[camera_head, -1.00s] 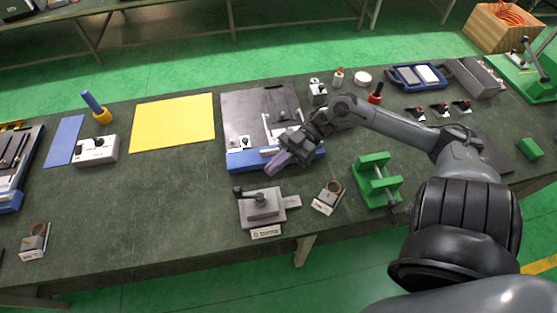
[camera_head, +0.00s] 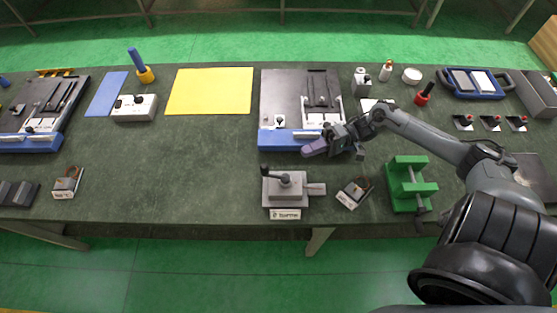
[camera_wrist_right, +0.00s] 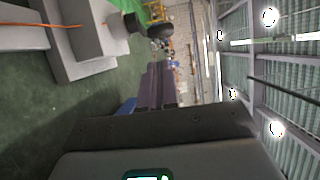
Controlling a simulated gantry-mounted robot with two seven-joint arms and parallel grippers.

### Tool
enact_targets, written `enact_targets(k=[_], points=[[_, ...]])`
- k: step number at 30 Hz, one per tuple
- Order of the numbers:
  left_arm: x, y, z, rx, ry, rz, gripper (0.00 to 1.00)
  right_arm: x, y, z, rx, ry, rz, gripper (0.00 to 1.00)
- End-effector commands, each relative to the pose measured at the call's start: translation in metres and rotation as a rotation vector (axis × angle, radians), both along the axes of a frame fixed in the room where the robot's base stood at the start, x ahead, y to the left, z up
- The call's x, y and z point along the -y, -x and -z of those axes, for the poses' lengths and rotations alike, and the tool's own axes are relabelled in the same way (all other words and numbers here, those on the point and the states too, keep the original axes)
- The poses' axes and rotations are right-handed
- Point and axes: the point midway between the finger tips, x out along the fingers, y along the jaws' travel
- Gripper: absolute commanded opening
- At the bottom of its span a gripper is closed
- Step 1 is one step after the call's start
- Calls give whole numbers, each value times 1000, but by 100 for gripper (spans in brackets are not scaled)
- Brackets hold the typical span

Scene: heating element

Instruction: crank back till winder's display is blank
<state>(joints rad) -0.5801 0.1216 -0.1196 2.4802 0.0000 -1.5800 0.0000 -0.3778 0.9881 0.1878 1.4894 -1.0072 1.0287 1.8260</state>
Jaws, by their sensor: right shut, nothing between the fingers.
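The winder (camera_head: 285,188) is a grey block on the bench near its front edge, with a side bar pointing right. Its crank has a black knob (camera_head: 265,171) at the upper left. A small display plate (camera_head: 285,214) at its front bears dark characters, too small to read surely. My right gripper (camera_head: 310,149) is shut and empty, behind the winder and apart from it, by the blue front edge of a dark board. In the right wrist view its purplish fingers (camera_wrist_right: 158,84) are together, with the grey winder (camera_wrist_right: 85,42) at upper left. My left gripper is not in view.
The dark board (camera_head: 282,100) lies behind the winder. A small wire-loop block (camera_head: 354,193) and a green clamp (camera_head: 408,185) stand to the right. A yellow sheet (camera_head: 210,90) and a white box (camera_head: 134,107) lie to the left.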

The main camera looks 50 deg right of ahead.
Motion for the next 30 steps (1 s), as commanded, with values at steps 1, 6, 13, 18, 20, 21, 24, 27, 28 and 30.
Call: enact_targets(k=[1, 6, 13, 18, 20, 21, 24, 27, 28, 30], points=[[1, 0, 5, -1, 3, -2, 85, -1, -5, 2, 10, 0, -1, 0], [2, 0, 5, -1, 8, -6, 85, -13, -15, -3, 30, -1, -7, 0], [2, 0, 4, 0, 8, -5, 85, -43, -29, -4, 32, -2, -7, 0], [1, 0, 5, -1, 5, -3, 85, -66, -41, -4, 33, -1, -7, 0], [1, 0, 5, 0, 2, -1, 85, -73, -44, -4, 32, 0, -6, 0], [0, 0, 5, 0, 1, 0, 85, -77, -46, -4, 32, 1, -7, 0], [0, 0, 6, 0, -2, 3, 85, -85, -50, -4, 31, 1, -6, 0], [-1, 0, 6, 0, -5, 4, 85, -90, -52, -4, 31, 1, -6, 0], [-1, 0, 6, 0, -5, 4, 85, -91, -53, -4, 31, 1, -6, 0], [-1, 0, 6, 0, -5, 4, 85, -92, -53, -4, 30, 2, -6, 0]])
